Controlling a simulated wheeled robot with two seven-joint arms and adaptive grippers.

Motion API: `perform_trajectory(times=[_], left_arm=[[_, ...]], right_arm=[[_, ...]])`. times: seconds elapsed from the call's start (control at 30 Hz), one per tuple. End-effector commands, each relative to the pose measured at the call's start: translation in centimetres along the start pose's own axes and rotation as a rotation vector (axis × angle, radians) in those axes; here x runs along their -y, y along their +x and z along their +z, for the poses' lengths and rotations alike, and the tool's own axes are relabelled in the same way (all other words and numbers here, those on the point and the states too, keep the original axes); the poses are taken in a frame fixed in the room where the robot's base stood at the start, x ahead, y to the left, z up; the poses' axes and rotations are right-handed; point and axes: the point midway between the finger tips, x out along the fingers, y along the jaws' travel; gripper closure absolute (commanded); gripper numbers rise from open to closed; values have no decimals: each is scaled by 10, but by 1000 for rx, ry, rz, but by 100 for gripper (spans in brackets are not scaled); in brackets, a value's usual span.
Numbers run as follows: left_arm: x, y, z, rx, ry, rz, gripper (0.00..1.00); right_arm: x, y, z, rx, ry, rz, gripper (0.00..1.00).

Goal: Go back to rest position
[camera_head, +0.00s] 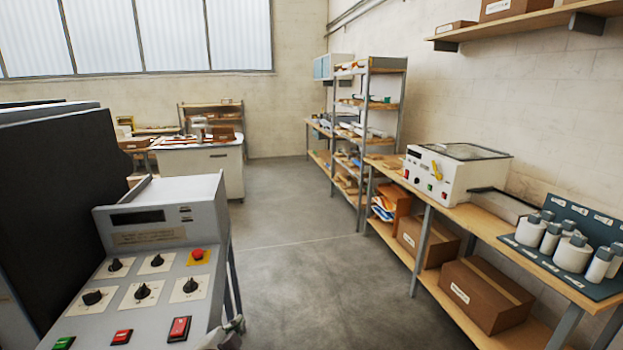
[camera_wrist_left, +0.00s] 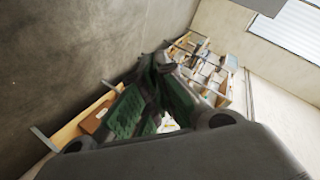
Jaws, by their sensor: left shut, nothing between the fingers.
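My left gripper (camera_head: 232,326) shows only in small part at the bottom of the head view, beside the lower right edge of the laminator's control panel (camera_head: 140,262). In the left wrist view its green-padded fingers (camera_wrist_left: 162,62) meet at the tips with nothing between them, so it is shut and empty. The panel carries black knobs, a red button on a yellow plate (camera_head: 197,254), a green switch (camera_head: 64,343) and red switches (camera_head: 180,328). I cannot tell whether the gripper touches the panel's side. My right gripper is not in view.
A workbench (camera_head: 470,216) along the right wall holds a white machine (camera_head: 452,180) and several bottles on a dark tray (camera_head: 530,256). Cardboard boxes (camera_head: 487,294) sit on its lower shelf. A shelf rack (camera_head: 384,62) stands farther back. The grey floor (camera_head: 290,270) between laminator and bench is clear.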

Motion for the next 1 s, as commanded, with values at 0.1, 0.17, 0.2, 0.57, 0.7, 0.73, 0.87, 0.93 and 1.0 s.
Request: perform_trajectory(times=[0.1,0.17,0.2,0.57,0.7,0.73,0.87,0.93,1.0], left_arm=[[-26,-11,34,113,-141,95,100],[-39,-18,50,172,-211,140,100],[-48,-23,60,214,-256,170,100],[-111,-78,123,515,-559,365,100],[-124,-93,135,588,-620,405,100],[-127,-96,137,601,-632,412,100],[-137,-110,146,661,-680,442,100],[-142,-117,150,691,-704,458,100],[-147,-121,154,716,-721,469,100]], right_arm=[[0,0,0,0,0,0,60],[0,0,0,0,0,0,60],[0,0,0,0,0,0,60],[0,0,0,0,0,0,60],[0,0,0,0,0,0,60],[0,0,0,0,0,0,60],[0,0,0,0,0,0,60],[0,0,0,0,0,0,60],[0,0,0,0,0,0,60]])
